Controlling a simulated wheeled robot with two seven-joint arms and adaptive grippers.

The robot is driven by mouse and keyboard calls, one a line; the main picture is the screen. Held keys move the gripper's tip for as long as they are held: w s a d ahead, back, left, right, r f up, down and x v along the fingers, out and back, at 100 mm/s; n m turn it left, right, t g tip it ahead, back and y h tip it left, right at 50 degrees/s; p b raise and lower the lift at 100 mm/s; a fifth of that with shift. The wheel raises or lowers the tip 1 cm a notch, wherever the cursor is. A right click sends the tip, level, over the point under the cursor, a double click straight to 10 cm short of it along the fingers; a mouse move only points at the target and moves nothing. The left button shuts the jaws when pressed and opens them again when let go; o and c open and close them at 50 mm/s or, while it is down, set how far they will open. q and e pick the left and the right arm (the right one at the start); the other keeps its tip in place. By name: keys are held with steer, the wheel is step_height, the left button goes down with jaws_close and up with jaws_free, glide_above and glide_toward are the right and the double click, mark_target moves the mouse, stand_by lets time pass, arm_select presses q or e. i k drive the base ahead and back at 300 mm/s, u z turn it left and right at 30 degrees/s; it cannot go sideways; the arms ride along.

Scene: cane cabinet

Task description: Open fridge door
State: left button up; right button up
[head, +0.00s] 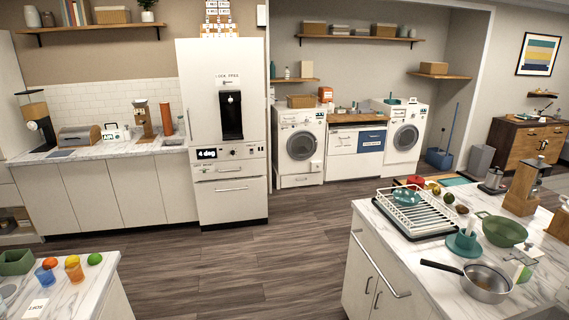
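The fridge (204,110) is a tall white unit against the back wall, left of centre. Its upper door looks shut and carries a black dispenser (231,115). A vertical handle (188,124) runs along the left edge of that door. Below it are a control strip with a small display (207,154) and lower drawers with a horizontal handle (232,189). The fridge stands well away across the floor. Neither of my grippers is in view.
Open wooden floor (235,262) lies between me and the fridge. A marble-topped island with a dish rack (416,218) and pan (486,283) stands at the right. Another counter (85,290) is at the lower left. Washing machines (300,146) stand right of the fridge.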

mark_target(204, 64)
steer(key=i, duration=2.05)
steer(key=u, duration=0.4)
steer(key=i, duration=1.95)
steer(key=u, duration=1.2)
steer(key=i, duration=1.6)
steer(key=u, duration=0.65)
